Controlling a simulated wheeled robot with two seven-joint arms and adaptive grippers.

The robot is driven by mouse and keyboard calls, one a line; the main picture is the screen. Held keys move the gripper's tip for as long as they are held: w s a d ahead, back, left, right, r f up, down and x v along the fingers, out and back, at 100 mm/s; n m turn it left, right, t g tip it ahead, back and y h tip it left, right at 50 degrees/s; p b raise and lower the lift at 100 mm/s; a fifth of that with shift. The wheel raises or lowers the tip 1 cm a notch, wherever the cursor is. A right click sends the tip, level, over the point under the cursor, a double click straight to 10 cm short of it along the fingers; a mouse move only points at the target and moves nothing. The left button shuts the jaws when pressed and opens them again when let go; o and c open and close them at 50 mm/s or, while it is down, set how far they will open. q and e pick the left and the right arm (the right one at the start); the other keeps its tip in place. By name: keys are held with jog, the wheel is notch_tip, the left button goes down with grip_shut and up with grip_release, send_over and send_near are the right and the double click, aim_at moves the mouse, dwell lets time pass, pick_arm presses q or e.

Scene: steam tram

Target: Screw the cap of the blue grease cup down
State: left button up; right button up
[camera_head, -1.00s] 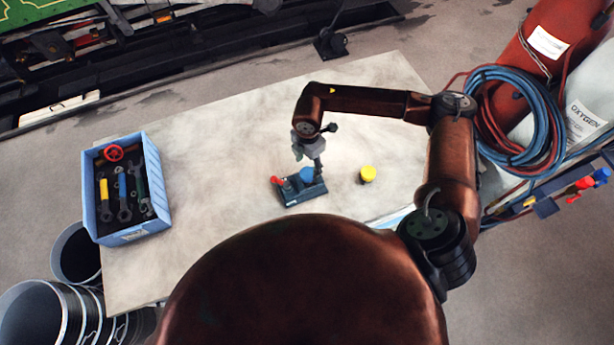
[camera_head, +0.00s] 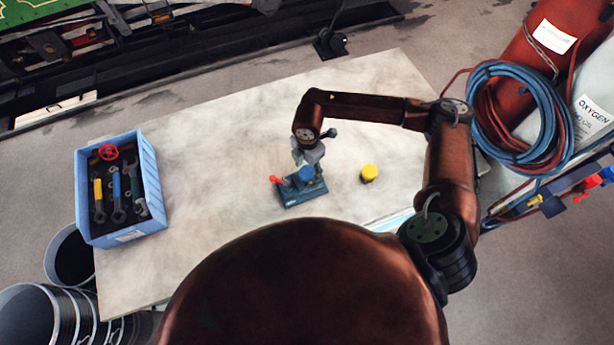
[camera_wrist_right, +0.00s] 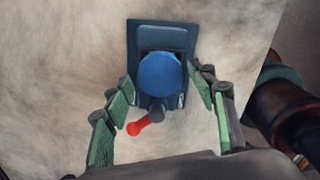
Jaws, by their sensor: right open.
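The blue grease cup's round cap (camera_head: 306,173) sits on a dark blue-grey base block (camera_head: 290,196) on the table. In the right wrist view the blue cap (camera_wrist_right: 160,75) lies between and just beyond the fingertips, with the base plate (camera_wrist_right: 135,40) behind it. A red-tipped lever (camera_head: 275,179) sticks out at the base's side; it also shows in the wrist view (camera_wrist_right: 137,127). My right gripper (camera_wrist_right: 161,88) is open, with green finger pads either side of the cap and gaps visible. In the head view my right gripper (camera_head: 310,158) is above the block. My left gripper is not in view.
A yellow cap-like piece (camera_head: 369,172) stands right of the block. A blue crate (camera_head: 140,228) with wrenches and a red handwheel is at the table's left. Gas cylinders and coiled hoses (camera_head: 480,110) stand at the right. Much of the table (camera_head: 220,130) is clear.

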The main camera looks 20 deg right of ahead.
jog(key=shift+f, duration=0.6)
dwell(0.3)
jog(key=c, duration=1.1)
jog(key=o, duration=1.3)
jog(key=shift+o, duration=0.4)
jog(key=shift+o, duration=0.6)
jog(key=shift+r, duration=0.15)
jog(key=shift+r+p, duration=1.35)
jog(key=shift+r, duration=1.1)
